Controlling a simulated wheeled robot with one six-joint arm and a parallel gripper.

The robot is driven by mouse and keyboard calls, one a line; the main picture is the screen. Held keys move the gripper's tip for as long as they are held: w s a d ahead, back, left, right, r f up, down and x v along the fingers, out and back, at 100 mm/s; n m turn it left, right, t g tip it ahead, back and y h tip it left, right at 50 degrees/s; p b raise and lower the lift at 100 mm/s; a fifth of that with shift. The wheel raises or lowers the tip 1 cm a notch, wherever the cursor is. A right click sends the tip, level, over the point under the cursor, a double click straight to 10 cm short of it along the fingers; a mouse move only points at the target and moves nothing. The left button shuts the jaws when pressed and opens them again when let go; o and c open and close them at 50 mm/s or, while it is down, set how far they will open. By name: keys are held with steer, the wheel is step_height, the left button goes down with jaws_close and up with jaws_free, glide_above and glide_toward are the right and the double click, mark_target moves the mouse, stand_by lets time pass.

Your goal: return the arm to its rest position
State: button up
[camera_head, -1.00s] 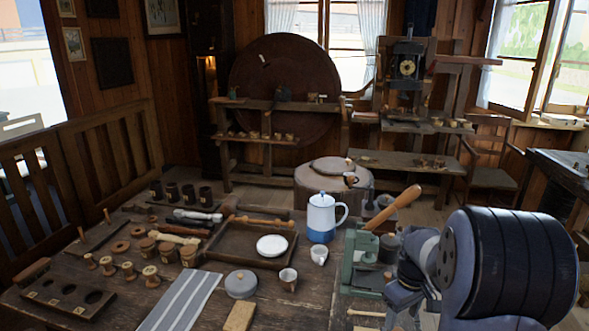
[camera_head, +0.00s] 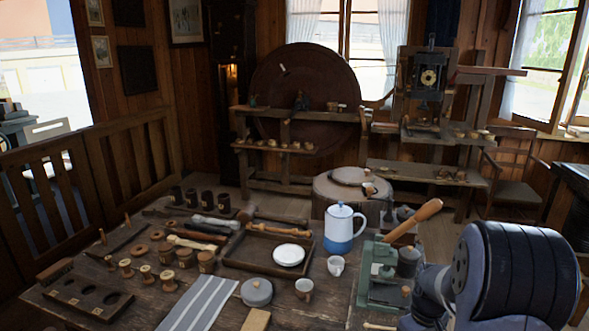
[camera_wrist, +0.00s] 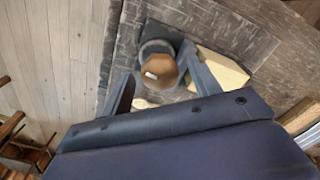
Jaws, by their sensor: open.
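My arm shows at the lower right of the head view, with a blue-grey link (camera_head: 430,289) beside the green hand press (camera_head: 378,280). My gripper's fingers cannot be made out in the head view. In the wrist view my gripper (camera_wrist: 158,68) has its two dark fingers spread apart with nothing gripped. A brown faceted wooden piece (camera_wrist: 160,71) with a pale label shows between and beyond the fingers. A pale yellowish block (camera_wrist: 222,68) lies behind the right finger. How far the fingers are from these is unclear.
The workbench holds a white-and-blue pot (camera_head: 340,230), a tray (camera_head: 240,262) with a white dish (camera_head: 289,255), a grey lidded tin (camera_head: 257,291), small cups, a striped cloth (camera_head: 196,305) and several spools. The press's wooden lever (camera_head: 414,220) rises near my arm. Floor (camera_wrist: 55,65) shows left.

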step_height(320, 180, up, 11)
step_height(320, 180, down, 11)
steer(key=shift+f, duration=0.15)
steer(key=shift+m, duration=0.4)
steer(key=m, duration=0.2)
steer(key=m+p, duration=0.1)
steer(key=shift+r+m, duration=0.2)
steer(key=shift+m, duration=0.2)
steer(key=m+p, duration=0.1)
steer(key=m, duration=0.4)
steer(key=m+p, duration=0.1)
steer(key=m, duration=0.4)
steer(key=shift+w+p, duration=0.1)
steer(key=shift+p, duration=0.2)
steer(key=m+p, duration=0.2)
steer(key=m, duration=0.2)
steer(key=shift+m, duration=0.3)
steer(key=shift+r, duration=0.45)
